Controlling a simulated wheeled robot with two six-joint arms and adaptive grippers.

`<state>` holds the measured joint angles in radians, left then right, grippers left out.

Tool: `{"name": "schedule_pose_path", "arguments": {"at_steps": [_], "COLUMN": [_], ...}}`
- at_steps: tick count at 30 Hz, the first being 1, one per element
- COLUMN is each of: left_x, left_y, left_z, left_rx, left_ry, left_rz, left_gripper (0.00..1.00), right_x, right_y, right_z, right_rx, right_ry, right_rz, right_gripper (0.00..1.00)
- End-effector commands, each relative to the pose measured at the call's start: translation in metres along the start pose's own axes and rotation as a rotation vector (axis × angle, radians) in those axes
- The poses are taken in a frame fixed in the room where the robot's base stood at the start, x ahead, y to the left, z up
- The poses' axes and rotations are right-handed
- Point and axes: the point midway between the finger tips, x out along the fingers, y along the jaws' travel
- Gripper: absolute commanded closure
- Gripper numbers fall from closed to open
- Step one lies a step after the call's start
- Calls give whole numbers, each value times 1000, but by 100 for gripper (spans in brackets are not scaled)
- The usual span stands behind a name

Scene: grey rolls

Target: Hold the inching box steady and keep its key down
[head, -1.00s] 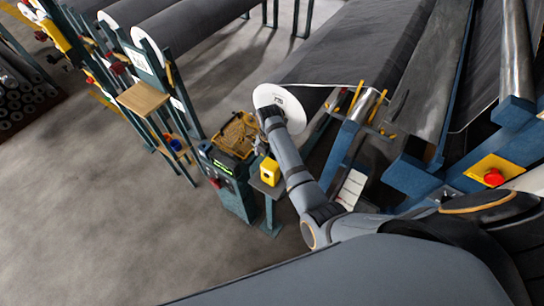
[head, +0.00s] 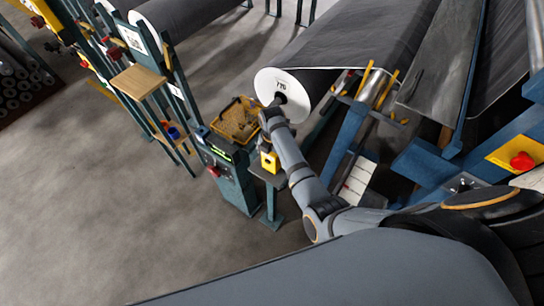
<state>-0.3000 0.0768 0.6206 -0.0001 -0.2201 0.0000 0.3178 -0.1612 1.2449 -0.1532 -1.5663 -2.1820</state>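A small yellow box with a dark patch on its face, which looks like the inching box (head: 269,163), sits on a small dark stand (head: 270,178) right of the control post. Its key cannot be made out. My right arm reaches in from the lower right and passes close beside the box. My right gripper (head: 274,106) is beyond the box, in front of the white end of a big grey roll (head: 290,88). Its fingers are small and dark against the roll's core, so their opening and any contact are unclear. My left gripper is out of view.
A control post (head: 233,185) with a green display and red button stands left of the stand. A yellow tray (head: 238,122) of small parts is behind it. A wooden shelf (head: 137,82) is further left. A red button on a yellow plate (head: 522,161) is at right. The left floor is clear.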

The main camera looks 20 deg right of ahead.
Motion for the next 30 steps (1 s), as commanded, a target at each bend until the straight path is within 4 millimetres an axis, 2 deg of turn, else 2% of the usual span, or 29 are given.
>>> {"name": "schedule_pose_path", "arguments": {"at_steps": [1, 2, 15, 24, 30], "left_x": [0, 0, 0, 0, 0], "left_y": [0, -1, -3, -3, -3], "left_z": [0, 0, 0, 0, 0], "left_rx": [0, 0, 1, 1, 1], "left_ry": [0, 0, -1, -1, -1], "left_rz": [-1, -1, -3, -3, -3], "left_gripper": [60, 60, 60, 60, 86], "right_x": [0, 0, 0, 0, 0], "right_y": [0, 0, 0, 0, 0], "right_z": [0, 0, 0, 0, 0], "right_rx": [0, 0, 0, 0, 0], "right_ry": [0, 0, 0, 0, 0], "right_rz": [0, 0, 0, 0, 0], "right_gripper": [18, 22, 82, 83, 83]}}
